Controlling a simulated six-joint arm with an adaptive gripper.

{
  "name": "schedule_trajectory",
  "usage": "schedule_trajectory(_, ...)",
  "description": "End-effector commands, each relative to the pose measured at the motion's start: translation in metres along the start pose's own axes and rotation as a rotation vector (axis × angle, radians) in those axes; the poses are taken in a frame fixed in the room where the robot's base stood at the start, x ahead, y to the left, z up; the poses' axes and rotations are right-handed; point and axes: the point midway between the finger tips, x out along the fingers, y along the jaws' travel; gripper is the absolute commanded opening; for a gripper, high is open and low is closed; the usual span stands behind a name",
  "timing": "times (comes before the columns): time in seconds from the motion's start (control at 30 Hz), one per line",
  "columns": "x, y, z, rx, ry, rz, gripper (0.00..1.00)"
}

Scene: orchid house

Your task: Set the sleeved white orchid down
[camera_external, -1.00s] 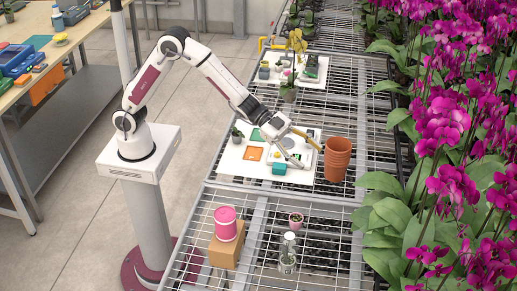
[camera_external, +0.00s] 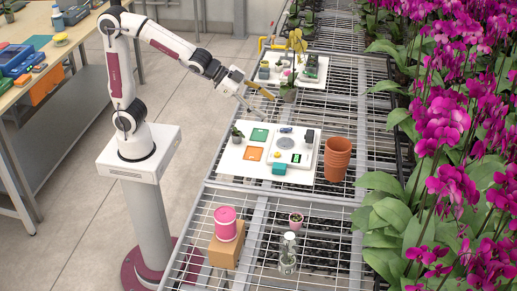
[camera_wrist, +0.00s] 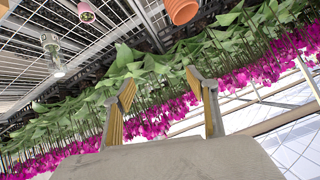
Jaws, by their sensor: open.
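A clear sleeve with a white top (camera_external: 288,252), which looks like the sleeved white orchid, stands upright on the near part of the mesh bench. Its contents are too small to make out. It also shows at the upper left of the wrist view (camera_wrist: 53,52).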

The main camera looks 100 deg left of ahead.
Motion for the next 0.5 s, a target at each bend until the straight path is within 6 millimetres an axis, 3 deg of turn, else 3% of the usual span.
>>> schedule_trajectory(0.23, -0.057, -0.005, 0.04, -0.069, -0.107, -0.027, 0.58)
schedule_trajectory(0.5, -0.114, 0.003, 0.091, -0.144, -0.226, -0.023, 0.58)
